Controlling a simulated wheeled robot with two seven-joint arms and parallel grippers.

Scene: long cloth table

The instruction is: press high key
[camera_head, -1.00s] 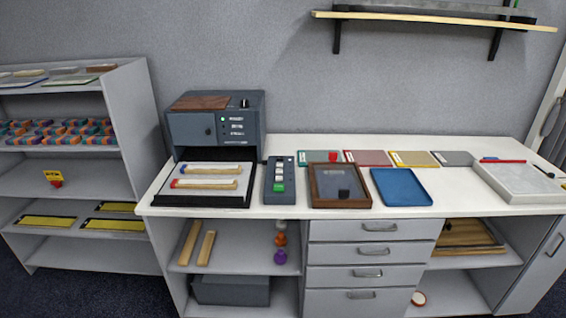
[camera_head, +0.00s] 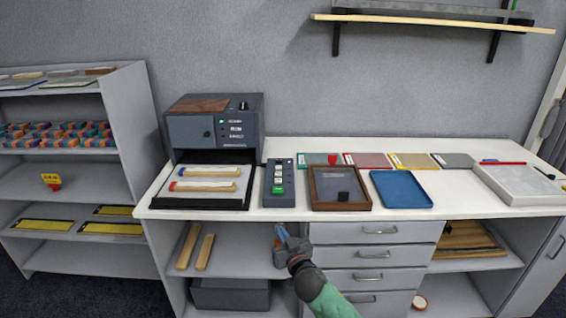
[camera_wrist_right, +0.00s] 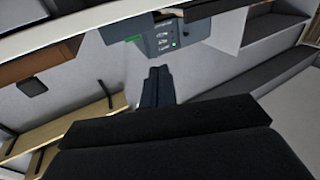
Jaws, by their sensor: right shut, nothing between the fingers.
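A dark grey key panel (camera_head: 280,183) lies on the white table, with a column of pale keys and a green key (camera_head: 277,190) near its front end. Key labels are too small to read, so I cannot tell which is the high key. Behind it to the left stands a dark grey machine (camera_head: 215,128) with a lit green light and small labels; it also shows in the right wrist view (camera_wrist_right: 180,38). My right gripper (camera_head: 279,232) is shut and empty, in front of the table edge and below the panel. In the right wrist view its fingers (camera_wrist_right: 157,75) are together. My left gripper is out of view.
A black tray with two wooden bars (camera_head: 208,185) sits left of the panel. A brown framed box (camera_head: 318,190) and blue tray (camera_head: 402,188) lie to its right. The table's front edge (camera_head: 250,214) lies between my gripper and the panel.

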